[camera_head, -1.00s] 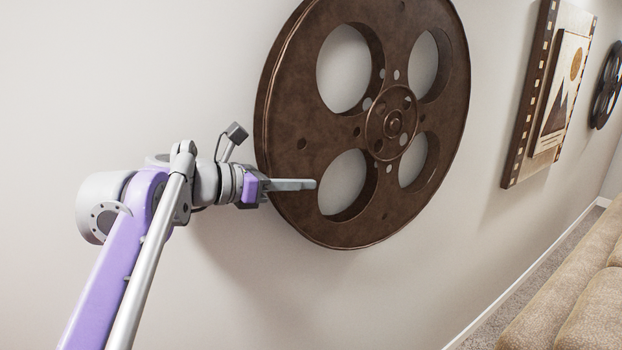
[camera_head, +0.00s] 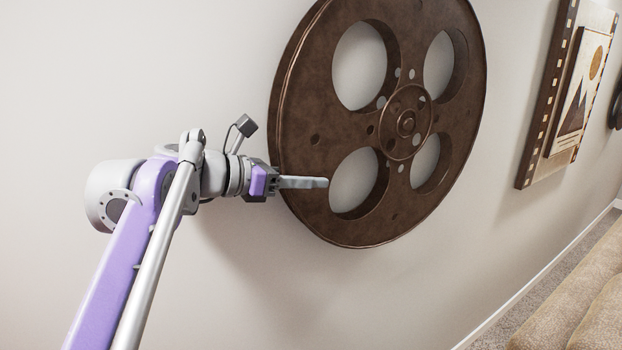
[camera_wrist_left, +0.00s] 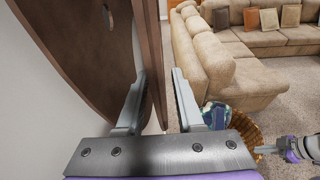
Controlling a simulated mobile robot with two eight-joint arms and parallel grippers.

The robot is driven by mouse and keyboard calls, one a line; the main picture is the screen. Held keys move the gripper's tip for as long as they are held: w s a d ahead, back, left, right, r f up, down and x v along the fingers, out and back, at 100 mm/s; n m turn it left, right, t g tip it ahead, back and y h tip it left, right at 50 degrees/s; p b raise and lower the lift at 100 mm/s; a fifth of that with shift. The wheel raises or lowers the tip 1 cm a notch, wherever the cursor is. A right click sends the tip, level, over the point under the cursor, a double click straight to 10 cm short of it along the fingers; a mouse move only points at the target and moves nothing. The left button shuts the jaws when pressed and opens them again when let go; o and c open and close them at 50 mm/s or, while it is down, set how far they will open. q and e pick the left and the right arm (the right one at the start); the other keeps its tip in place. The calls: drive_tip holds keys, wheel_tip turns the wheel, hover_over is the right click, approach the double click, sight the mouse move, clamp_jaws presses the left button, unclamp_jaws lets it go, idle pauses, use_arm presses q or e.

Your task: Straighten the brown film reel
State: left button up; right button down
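The brown film reel (camera_head: 300,160) hangs on the wall, with its round holes set diagonally about the hub (camera_head: 406,122). My left gripper (camera_head: 303,183) is at its lower left rim, with a finger reaching across the front face toward the lower left hole. In the left wrist view, my left gripper (camera_wrist_left: 158,105) is open. The edge of the reel's room-side disc (camera_wrist_left: 154,60) lies between its fingers, with a visible gap to the right finger. Contact on the left finger is unclear.
A framed mountain picture (camera_head: 568,95) with a film-strip border hangs right of the reel. A dark reel (camera_head: 617,105) is partly in view beyond it. A beige sofa (camera_head: 560,300) stands along the right. A wicker basket (camera_wrist_left: 248,130) holding something blue is on the carpet.

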use_arm(q)
drive_tip(key=v, duration=1)
drive_tip(key=s+a+f+m+g+y, duration=0.1)
drive_tip(key=s+f+m+y, duration=0.3)
drive_tip(key=f, duration=1.1)
drive_tip(key=s+a+f+m+g+y, duration=0.1)
drive_tip(key=s+f+m+y, duration=0.3)
drive_tip(key=s+f+m, duration=0.7)
drive_tip(key=s+a+f+m+g+y, duration=0.1)
drive_tip(key=s+f+m+y, duration=0.3)
drive_tip(key=f, duration=1.6)
drive_tip(key=s+a+m, duration=0.1)
drive_tip(key=s+m, duration=0.2)
drive_tip(key=m, duration=0.3)
drive_tip(key=shift+s+a, duration=0.15)
drive_tip(key=shift+a, duration=0.05)
